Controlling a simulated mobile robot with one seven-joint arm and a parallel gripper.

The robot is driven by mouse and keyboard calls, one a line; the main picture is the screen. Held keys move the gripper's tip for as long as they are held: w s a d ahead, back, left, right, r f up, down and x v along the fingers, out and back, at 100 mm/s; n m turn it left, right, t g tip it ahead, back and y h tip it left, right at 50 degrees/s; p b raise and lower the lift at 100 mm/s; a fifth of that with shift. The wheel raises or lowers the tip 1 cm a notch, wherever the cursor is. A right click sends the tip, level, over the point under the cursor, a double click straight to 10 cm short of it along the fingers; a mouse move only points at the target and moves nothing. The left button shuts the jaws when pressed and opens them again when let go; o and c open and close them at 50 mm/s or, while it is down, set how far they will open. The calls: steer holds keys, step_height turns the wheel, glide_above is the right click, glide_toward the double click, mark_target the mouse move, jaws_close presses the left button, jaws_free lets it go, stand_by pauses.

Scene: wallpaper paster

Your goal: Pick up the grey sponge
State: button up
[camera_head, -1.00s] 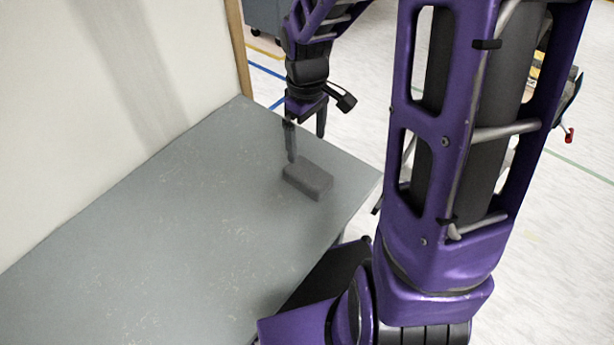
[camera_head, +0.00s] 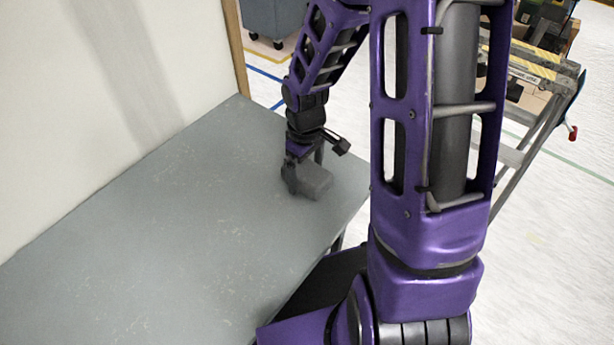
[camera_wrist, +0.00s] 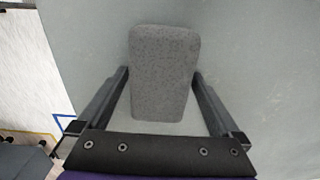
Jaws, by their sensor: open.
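The grey sponge (camera_head: 314,182) is a speckled block lying on the grey table (camera_head: 170,230) near its right edge. In the wrist view the sponge (camera_wrist: 162,72) lies lengthwise between the two fingers of my gripper (camera_wrist: 160,75), with a narrow gap on each side. My gripper is open and down around the sponge. In the head view the gripper (camera_head: 303,172) sits low at the sponge, and its fingertips blend with the sponge and are hard to make out.
A pale wall (camera_head: 90,90) with a wooden edge post (camera_head: 236,50) borders the table's back left. The table is otherwise clear. A stepladder (camera_head: 535,125) stands on the floor at the right. A dark grey cabinet on casters (camera_head: 272,18) stands behind.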

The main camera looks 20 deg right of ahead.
mark_target(306, 170)
steer(key=c, duration=1.2)
steer(key=shift+o, duration=0.2)
step_height(306, 170, up, 10)
steer(key=p, duration=0.2)
steer(key=shift+p, duration=0.4)
steer(key=o, duration=0.6)
steer(key=c, duration=0.7)
steer(key=shift+o, duration=0.2)
